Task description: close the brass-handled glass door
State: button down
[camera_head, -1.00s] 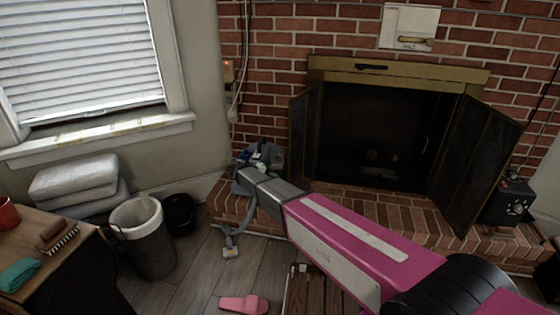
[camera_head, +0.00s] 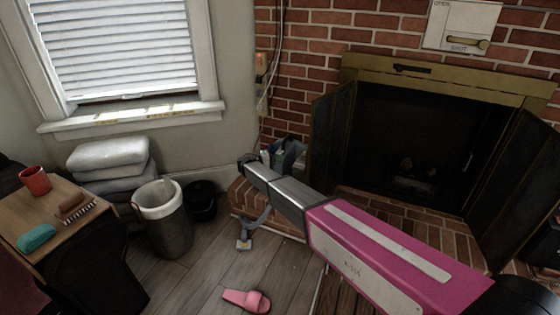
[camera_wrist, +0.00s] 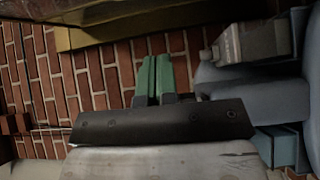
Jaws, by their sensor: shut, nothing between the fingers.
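The fireplace has a brass-coloured frame (camera_head: 440,80) and two dark glass doors. The left door (camera_head: 331,132) and the right door (camera_head: 522,190) both stand swung open, and the firebox between them is dark. No brass handle can be made out on either door. My gripper (camera_head: 248,161) is at the far end of my pink arm, to the left of the left door and apart from it in the picture. In the wrist view its green fingers (camera_wrist: 155,72) are shut together and empty. A brass-edged dark panel (camera_wrist: 100,35) lies above them there; I cannot tell which part it is.
A blue-grey caddy with bottles (camera_head: 286,153) sits on the brick hearth close to my gripper; its bottle (camera_wrist: 245,42) shows in the wrist view.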

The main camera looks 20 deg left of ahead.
jog(key=w+d, duration=0.3)
jog(key=d, duration=0.6)
